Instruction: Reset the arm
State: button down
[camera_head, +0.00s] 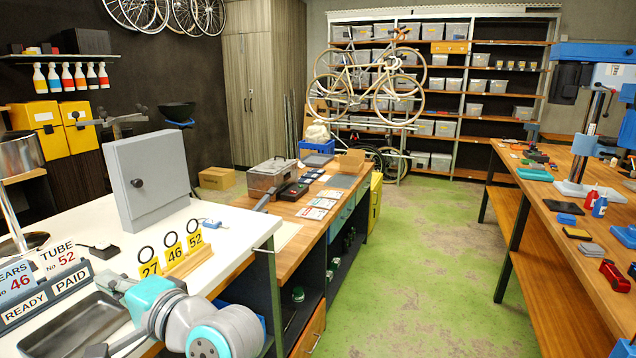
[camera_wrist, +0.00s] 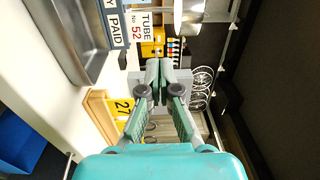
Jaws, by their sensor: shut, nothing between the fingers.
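My gripper (camera_wrist: 157,80) is shut and empty, its fingertips together in the wrist view. In the head view my grey and teal arm reaches in from the bottom, over the near end of the white counter (camera_head: 237,222). The gripper end lies just right of a dark metal tray (camera_head: 85,328) and in front of the yellow number tags (camera_head: 172,250). I cannot tell from this view how far above the counter it is. The wrist picture is turned sideways.
A grey metal box (camera_head: 150,180) stands on the counter. "READY" and "PAID" signs (camera_head: 52,297) stand at its left edge. A wooden bench (camera_head: 300,235) with a metal case continues beyond. Another workbench (camera_head: 560,230) is at right. The green floor (camera_head: 430,270) between is clear.

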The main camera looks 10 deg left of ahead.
jog(key=w+d+f+m+t+h, duration=0.25)
jog(key=d+f+t+h, duration=0.2)
jog(key=d+f, duration=1.25)
jog(key=s+d+f+t+h, duration=0.2)
jog(key=s+d+f, duration=0.1)
jog(key=d+f, duration=0.5)
jog(key=s+d+f+t+h, duration=0.2)
jog(key=s+d+f+h, duration=0.1)
jog(key=d+f, duration=0.5)
jog(key=s+d+f+n+t+h, duration=0.1)
jog(key=s+d+f+h, duration=0.1)
jog(key=s+d, duration=0.6)
jog(key=s+d+f+n+h, duration=0.1)
jog(key=s+d+f+h, duration=0.2)
jog(key=s+d, duration=0.5)
jog(key=s+d+r+n+h, duration=0.1)
jog(key=s+d+r+n, duration=0.1)
jog(key=s, duration=0.6)
jog(key=s+d+r+n+h, duration=0.1)
jog(key=s+d+r+h, duration=0.1)
jog(key=s, duration=0.6)
jog(key=shift+d+r+n, duration=0.35)
jog(key=shift+d+r, duration=0.45)
jog(key=shift+d, duration=0.05)
jog(key=shift+s, duration=0.1)
